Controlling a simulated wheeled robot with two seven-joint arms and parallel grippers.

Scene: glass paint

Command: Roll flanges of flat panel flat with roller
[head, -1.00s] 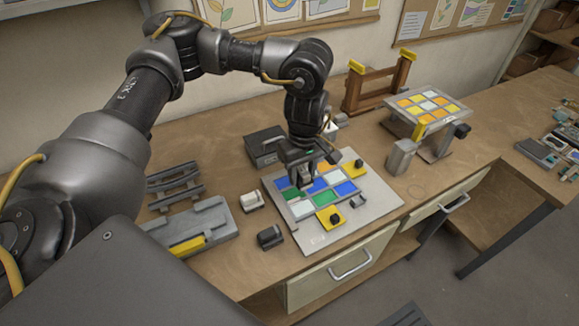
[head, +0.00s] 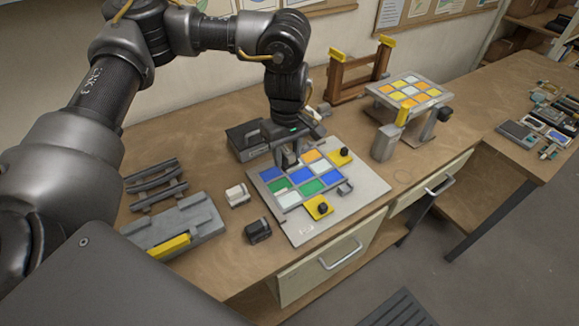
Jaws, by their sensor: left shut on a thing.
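The flat panel (head: 302,181), a grid of blue, white, green and orange panes in grey strips, lies on a pale board (head: 358,201) on the workbench. Yellow clamps with black knobs sit at its back right corner (head: 341,157) and front edge (head: 318,208). My left gripper (head: 290,157) is at the panel's back edge, pointing down and shut on a small dark thing. I cannot make out whether this is the roller; the fingers and arm hide most of it. Whether it touches the panel is unclear. My right gripper is out of view.
A dark box (head: 247,141) stands close behind the left gripper. A cream-topped block (head: 237,194) and a black block (head: 257,231) lie left of the board. A grey fixture (head: 175,228) is further left. A raised stand with another coloured panel (head: 410,90) is at back right.

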